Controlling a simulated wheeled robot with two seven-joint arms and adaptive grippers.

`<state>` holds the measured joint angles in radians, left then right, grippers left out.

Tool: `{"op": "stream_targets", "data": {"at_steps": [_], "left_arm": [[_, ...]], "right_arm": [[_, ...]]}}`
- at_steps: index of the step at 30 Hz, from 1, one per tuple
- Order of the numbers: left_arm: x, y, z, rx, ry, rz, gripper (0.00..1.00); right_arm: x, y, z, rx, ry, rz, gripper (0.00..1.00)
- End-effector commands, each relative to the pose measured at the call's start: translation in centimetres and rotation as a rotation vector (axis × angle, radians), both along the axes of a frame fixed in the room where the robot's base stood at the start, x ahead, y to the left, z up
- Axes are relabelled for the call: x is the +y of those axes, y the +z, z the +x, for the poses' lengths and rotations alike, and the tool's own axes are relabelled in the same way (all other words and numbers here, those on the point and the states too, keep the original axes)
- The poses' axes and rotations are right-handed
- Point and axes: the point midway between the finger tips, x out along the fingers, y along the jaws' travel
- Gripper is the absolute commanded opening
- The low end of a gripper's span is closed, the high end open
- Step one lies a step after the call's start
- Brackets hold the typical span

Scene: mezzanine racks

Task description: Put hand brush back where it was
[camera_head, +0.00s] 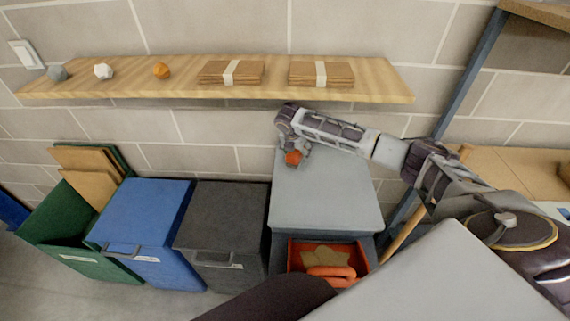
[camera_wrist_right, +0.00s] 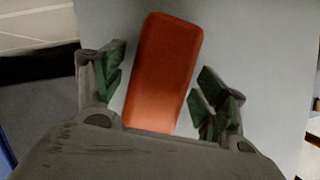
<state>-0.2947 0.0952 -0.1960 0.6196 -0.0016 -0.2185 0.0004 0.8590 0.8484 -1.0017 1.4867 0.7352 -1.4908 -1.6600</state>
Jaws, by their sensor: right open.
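The hand brush, an orange-red block (camera_head: 293,158), is on the grey top of a bin-like cabinet (camera_head: 325,205). In the right wrist view the brush (camera_wrist_right: 165,75) stands lengthwise between my right gripper's fingers. My right gripper (camera_head: 299,147) is open, with green-padded fingers on either side of the brush and gaps visible on both sides. The gripper hides part of the brush in the head view. Its bristles are not visible. My left gripper is not in view.
A red dustpan-like tray (camera_head: 360,262) with brown material sits at the cabinet's front. Black (camera_head: 222,215), blue (camera_head: 150,210) and green (camera_head: 60,225) bins stand to the left. A wooden shelf (camera_head: 380,88) with cardboard stacks hangs above. The grey top around the brush is clear.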

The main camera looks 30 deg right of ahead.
Motion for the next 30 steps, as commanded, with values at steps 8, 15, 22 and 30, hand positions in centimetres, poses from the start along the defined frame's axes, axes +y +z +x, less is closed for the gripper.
{"op": "stream_targets", "data": {"at_steps": [8,15,22,30], "left_arm": [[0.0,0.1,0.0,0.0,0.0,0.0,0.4],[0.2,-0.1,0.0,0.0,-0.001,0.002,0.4],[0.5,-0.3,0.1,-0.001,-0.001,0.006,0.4],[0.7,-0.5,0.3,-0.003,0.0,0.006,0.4]], "right_arm": [[1.2,3.5,-0.7,-0.004,0.002,0.0,0.73],[3.4,3.8,-2.4,-0.001,0.003,0.001,0.73],[6.1,3.7,-4.3,-0.001,0.004,0.002,0.73],[9.1,3.8,-6.5,-0.001,0.003,0.001,0.73]]}}
